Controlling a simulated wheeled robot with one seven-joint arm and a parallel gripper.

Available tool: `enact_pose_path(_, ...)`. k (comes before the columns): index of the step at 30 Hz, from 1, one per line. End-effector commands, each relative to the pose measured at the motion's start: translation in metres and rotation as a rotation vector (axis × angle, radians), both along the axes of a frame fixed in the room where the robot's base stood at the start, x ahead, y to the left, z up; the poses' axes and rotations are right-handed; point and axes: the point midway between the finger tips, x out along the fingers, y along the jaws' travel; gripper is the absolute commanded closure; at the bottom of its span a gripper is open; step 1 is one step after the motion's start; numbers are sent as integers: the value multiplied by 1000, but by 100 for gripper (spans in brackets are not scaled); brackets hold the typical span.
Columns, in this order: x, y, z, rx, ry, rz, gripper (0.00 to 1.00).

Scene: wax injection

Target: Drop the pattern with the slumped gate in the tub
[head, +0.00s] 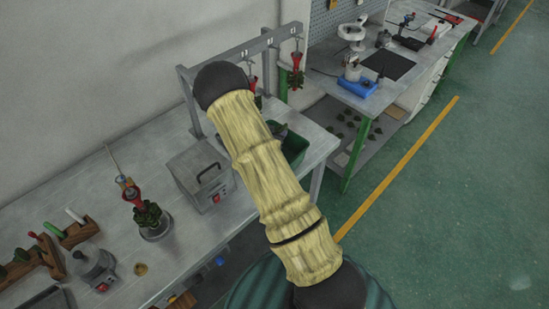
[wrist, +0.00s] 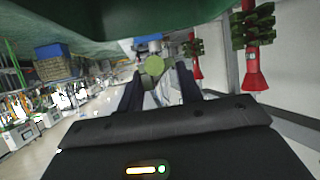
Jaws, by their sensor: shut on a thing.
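In the wrist view my gripper (wrist: 158,88) is shut on a small green wax pattern (wrist: 153,66), whose rounded end shows between the fingers. Its gate cannot be made out. In the head view my arm hides the gripper and the held pattern. The dark green tub (head: 296,152) stands at the right end of the bench, partly behind my arm. A broad green surface, perhaps the tub, fills the top of the wrist view. Red holders with green patterns (head: 296,76) hang from the grey rack (head: 235,50); two show in the wrist view (wrist: 255,70).
A grey lidded box (head: 198,175) stands left of my arm on the bench. A second bench (head: 400,85) stands behind right. Green floor is clear at right.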

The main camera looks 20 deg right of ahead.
Motion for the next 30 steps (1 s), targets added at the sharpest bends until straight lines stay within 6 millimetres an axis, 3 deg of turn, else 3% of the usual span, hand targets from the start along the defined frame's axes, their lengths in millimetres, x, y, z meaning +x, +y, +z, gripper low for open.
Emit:
enact_pose_path(10,0,0,-4,-1,-1,0,86)
enact_pose_path(11,0,0,-4,-1,-1,0,63)
enact_pose_path(15,0,0,-4,-1,-1,0,39)
enact_pose_path(25,-1,2,-3,0,0,0,39)
enact_pose_path(30,-8,13,2,0,-2,1,39)
